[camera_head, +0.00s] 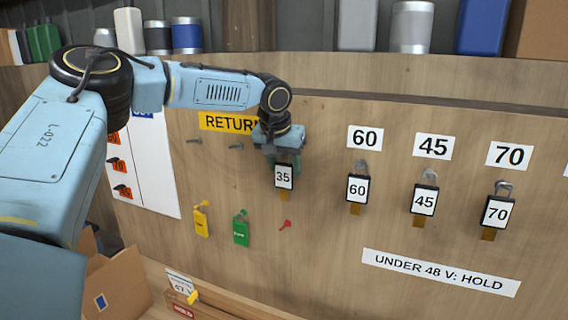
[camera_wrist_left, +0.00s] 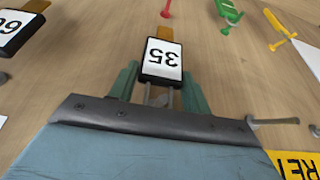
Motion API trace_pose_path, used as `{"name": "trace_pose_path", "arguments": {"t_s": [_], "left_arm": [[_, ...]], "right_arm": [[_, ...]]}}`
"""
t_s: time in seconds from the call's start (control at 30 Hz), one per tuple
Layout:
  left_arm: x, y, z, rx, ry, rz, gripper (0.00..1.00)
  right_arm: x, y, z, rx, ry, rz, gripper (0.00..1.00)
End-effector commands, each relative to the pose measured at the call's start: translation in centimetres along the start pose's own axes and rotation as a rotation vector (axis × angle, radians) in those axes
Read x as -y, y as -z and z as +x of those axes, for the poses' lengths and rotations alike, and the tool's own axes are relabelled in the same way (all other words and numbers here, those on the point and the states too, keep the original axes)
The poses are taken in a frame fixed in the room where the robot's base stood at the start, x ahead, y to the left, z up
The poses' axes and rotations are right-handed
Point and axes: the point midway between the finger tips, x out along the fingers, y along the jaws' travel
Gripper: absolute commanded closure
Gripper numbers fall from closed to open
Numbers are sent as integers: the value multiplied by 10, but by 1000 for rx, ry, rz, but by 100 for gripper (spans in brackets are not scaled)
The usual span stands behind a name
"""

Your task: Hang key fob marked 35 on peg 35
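The key fob marked 35 (camera_head: 284,177) is a black-framed white tag with a brown tab below. It is upright against the wooden board, right of and below the yellow RETURN sign. In the left wrist view the fob (camera_wrist_left: 163,58) shows upside down, its metal loop towards me. My left gripper (camera_head: 283,158) is at the fob's top, with one green finger at each side of the loop. The fingers in the left wrist view (camera_wrist_left: 160,88) are close to the fob's edges; whether they press on it is unclear. Any peg behind the fob is hidden. No label 35 shows on the board. My right gripper is out of view.
Fobs 60 (camera_head: 357,189), 45 (camera_head: 424,200) and 70 (camera_head: 497,212) hang under matching labels to the right. Two bare pegs (camera_head: 236,146) stick out left of my gripper. Yellow (camera_head: 201,221) and green (camera_head: 241,230) tags and a red piece (camera_head: 285,225) are below.

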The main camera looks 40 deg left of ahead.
Motion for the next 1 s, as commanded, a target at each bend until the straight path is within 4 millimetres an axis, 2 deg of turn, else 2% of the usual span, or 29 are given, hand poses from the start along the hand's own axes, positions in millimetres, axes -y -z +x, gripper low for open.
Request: {"name": "trace_pose_path", "arguments": {"t_s": [0.03,0.17,0.2,0.4,1.0], "left_arm": [[0,0,0,0,0,0,59],[0,0,0,0,0,0,76],[0,0,0,0,0,0,59],[0,0,0,-1,0,0,82],[0,3,-7,0,0,0,83]], "right_arm": [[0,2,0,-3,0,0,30],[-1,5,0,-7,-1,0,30],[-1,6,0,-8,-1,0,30],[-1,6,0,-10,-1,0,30],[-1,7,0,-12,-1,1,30]]}}
